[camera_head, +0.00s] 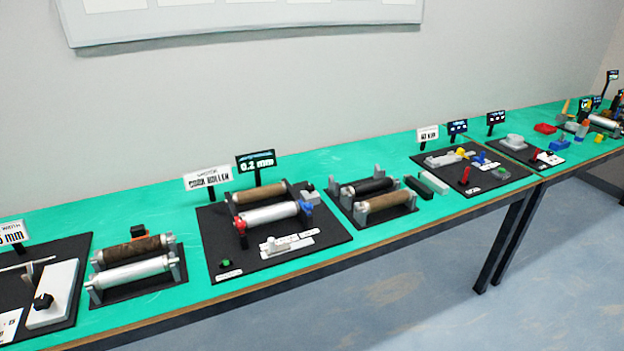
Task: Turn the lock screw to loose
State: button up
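The lock screw cannot be told for certain at this distance. On a black board (330,239) near the middle of the table, a red knob (241,226) sits at the left end of a silver roller (268,214). A blue knob (306,208) sits at its right end. A small white block (277,243) with label strips and a green button (225,263) are in front. A brown roller (258,195) lies behind, below the signs "CORK ROLLER" (208,178) and "0.2 mm" (256,161). My gripper is not in view.
The long green table (199,288) runs from lower left to upper right. Roller pairs (133,261) (375,195) stand on both sides of the middle board. A left board holds a black dial (43,301). A farther board holds a red lever (465,177). Floor (430,290) in front is clear.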

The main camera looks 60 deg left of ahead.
aim_at(309, 187)
jog(key=u, duration=0.05)
jog(key=i, duration=0.9)
jog(key=z, duration=0.7)
jog(key=k, duration=0.15)
jog(key=u, duration=2.6)
jog(key=k, duration=0.2)
jog(key=u, duration=1.85)
